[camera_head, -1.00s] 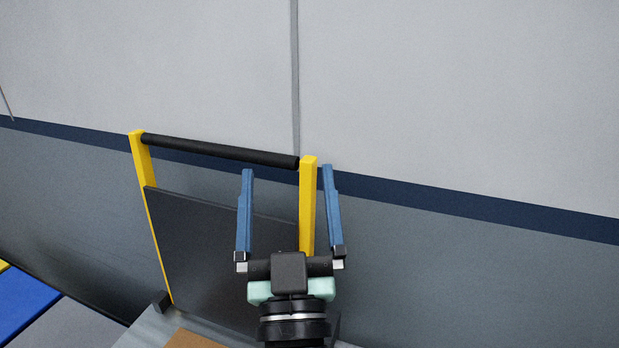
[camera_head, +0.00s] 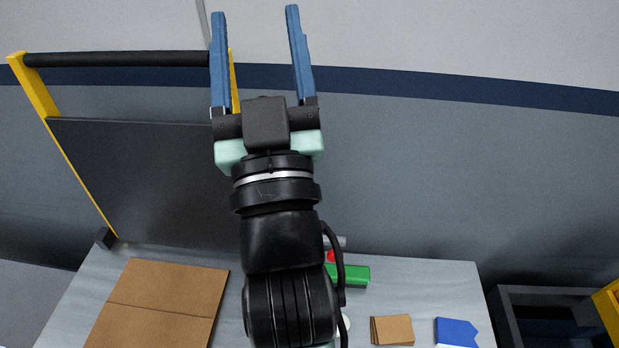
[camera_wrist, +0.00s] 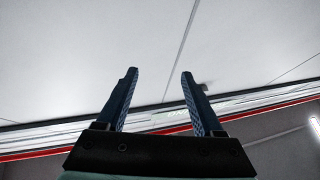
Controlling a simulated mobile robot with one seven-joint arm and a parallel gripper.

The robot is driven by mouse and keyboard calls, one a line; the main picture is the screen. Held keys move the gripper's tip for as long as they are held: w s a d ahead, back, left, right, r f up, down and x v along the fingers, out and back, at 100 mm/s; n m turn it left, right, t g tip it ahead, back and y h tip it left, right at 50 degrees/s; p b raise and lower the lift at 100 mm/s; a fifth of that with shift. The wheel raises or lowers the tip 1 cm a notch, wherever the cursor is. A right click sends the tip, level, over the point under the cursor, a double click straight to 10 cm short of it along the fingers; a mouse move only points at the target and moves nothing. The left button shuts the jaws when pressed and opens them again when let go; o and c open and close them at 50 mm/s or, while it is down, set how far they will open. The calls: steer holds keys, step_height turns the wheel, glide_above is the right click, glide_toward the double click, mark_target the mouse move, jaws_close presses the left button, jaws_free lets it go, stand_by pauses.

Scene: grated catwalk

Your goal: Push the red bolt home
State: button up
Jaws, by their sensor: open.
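A small red part, likely the red bolt (camera_head: 331,256), shows at the right edge of my arm, low in the head view. It sits by a green block (camera_head: 350,274) on the grey tabletop. My arm hides most of it, so I cannot tell how far in it is. My gripper (camera_head: 256,22) is raised well above the table, its two blue fingers apart and empty, pointing up. In the wrist view my gripper (camera_wrist: 158,74) shows open fingers with only ceiling and wall beyond.
A grey table (camera_head: 420,285) carries a cardboard sheet (camera_head: 165,300), a brown block (camera_head: 392,329) and a blue piece (camera_head: 456,332). A dark panel (camera_head: 140,180) in a yellow frame stands at the back left. A dark bin (camera_head: 545,296) stands at the right.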

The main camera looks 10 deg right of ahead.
steer(key=d+f+m+g+h, duration=0.1)
steer(key=d+f+g, duration=0.15)
steer(key=f, duration=1.25)
steer(key=m+g+h+b, duration=0.1)
steer(key=m+g+h, duration=0.15)
steer(key=g, duration=0.25)
glide_toward(335, 259)
steer(key=shift+h, duration=0.25)
steer(key=p+x, duration=0.2)
steer(key=x, duration=0.6)
steer(key=shift+w+f+p, duration=0.15)
steer(key=shift+w+p, duration=0.05)
steer(key=shift+p, duration=0.2)
steer(key=shift+c, duration=0.3)
steer(key=shift+a, duration=0.1)
jaws_close()
